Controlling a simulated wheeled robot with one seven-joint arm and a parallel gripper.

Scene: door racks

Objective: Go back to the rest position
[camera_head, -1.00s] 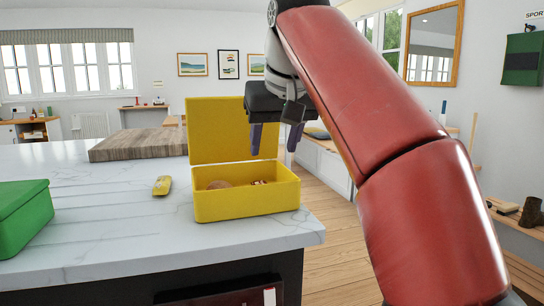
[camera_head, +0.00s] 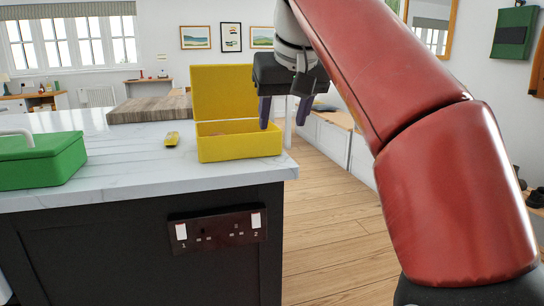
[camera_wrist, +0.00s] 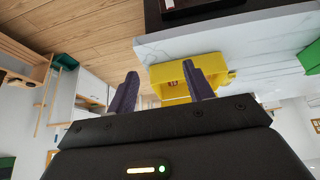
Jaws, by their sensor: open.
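My gripper (camera_head: 283,113) is open and empty, its two dark purple fingers apart. In the head view it hangs in front of the right part of an open yellow box (camera_head: 238,147) and overlaps its right end. In the wrist view my gripper (camera_wrist: 160,92) also shows, with both fingers spread and the yellow box (camera_wrist: 160,73) behind them. The box stands on the white marble counter (camera_head: 130,190) with its lid (camera_head: 222,95) up. The box's inside is mostly hidden from the head camera.
A green box (camera_head: 40,165) with a white handle stands at the counter's left. A small yellow object (camera_head: 172,139) and a wooden board (camera_head: 150,108) lie on the counter. A socket panel (camera_head: 218,229) is on its dark front. Wooden floor (camera_head: 330,220) is open to the right.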

